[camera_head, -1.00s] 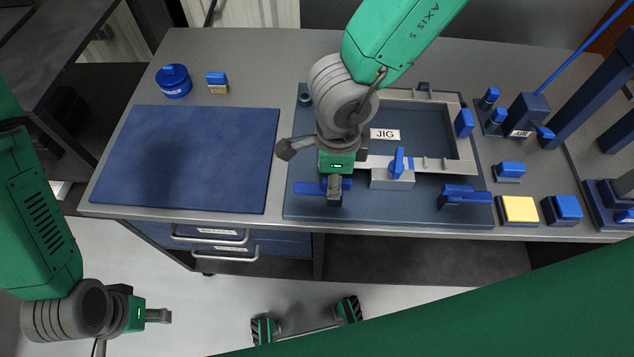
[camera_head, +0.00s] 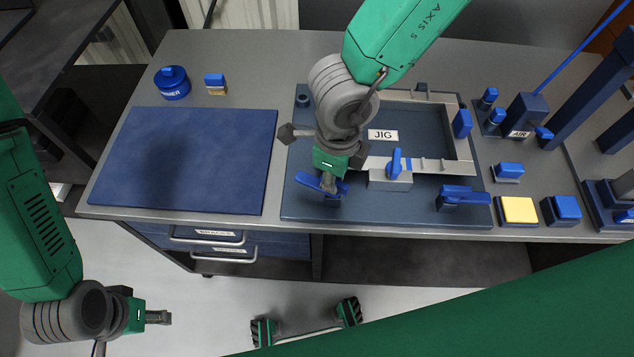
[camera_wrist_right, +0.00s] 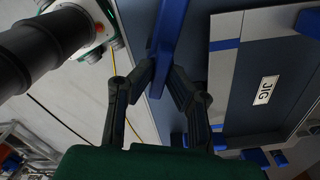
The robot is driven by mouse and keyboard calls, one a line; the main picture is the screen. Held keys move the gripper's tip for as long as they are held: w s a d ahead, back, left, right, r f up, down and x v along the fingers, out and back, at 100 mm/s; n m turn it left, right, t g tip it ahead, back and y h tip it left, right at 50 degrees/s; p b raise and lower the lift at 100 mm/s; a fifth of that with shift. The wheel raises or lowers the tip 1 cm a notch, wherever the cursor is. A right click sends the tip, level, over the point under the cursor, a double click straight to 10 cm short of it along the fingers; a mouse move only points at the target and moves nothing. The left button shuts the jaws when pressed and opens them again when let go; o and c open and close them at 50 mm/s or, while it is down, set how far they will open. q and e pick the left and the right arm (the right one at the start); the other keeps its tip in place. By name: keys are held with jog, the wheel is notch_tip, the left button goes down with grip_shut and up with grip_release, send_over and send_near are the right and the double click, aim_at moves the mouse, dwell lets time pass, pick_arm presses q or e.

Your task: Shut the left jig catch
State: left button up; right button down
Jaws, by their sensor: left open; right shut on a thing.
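The left jig catch (camera_head: 308,181), a blue lever, is at the front left of the jig plate (camera_head: 380,212). Its bar lies slanted in the head view. My right gripper (camera_head: 328,186) reaches down from above and is shut on this lever, hiding part of it. In the right wrist view, the blue bar (camera_wrist_right: 170,30) runs between the two dark fingertips (camera_wrist_right: 163,72). The right jig catch (camera_head: 463,195), also blue, sits at the front right of the plate. My left gripper (camera_head: 165,317) is open and empty, low at the left, away from the bench.
A blue mat (camera_head: 185,160) lies bare at the left. A yellow-topped block (camera_head: 519,210) and blue blocks stand to the right. Drawers are under the bench's front left.

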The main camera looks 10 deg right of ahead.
dwell(0.3)
jog(key=m, duration=0.4)
jog(key=shift+w+m+b, duration=0.1)
jog(key=shift+m+b, duration=0.2)
jog(key=shift+m, duration=0.9)
jog(key=shift+m+b, duration=0.5)
jog(key=shift+m, duration=0.9)
